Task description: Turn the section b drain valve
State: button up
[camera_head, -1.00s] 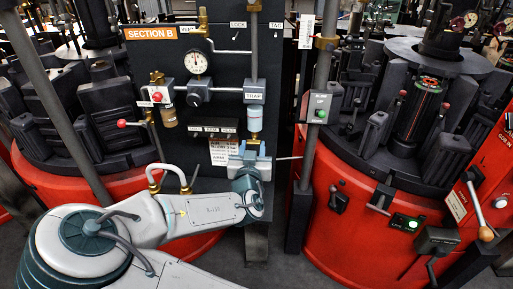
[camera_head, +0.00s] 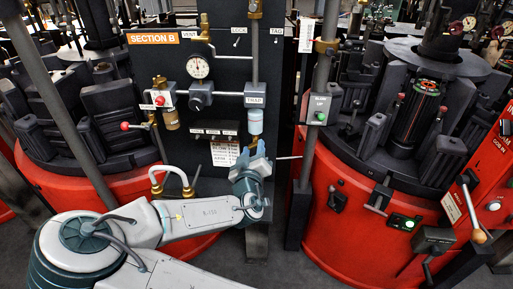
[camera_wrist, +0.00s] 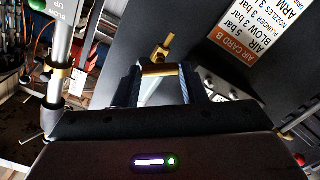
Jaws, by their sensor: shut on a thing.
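The section B panel carries an orange SECTION B sign (camera_head: 153,38). A pale blue trap bowl (camera_head: 255,121) hangs under the TRAP label, with a small brass fitting (camera_head: 254,140) below it that I take to be the drain valve. My gripper (camera_head: 253,158) reaches up to this fitting from below and is tilted. In the wrist view, my gripper (camera_wrist: 163,76) is shut on the brass valve (camera_wrist: 159,71), which lies between the fingertips. A slim brass stem (camera_wrist: 163,46) sticks out beyond them. The fingers hide part of the valve.
A pressure gauge (camera_head: 198,66) and a red button (camera_head: 160,100) sit left of the trap. A grey post with a BLOW UP box (camera_head: 319,108) stands close right of my gripper. Red mould machines (camera_head: 350,215) flank the panel.

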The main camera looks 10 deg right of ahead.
jog(key=n+p, duration=0.1)
jog(key=n, duration=0.4)
jog(key=shift+p, duration=0.3)
dwell(0.4)
jog(key=o, duration=1)
jog(key=shift+d, duration=0.1)
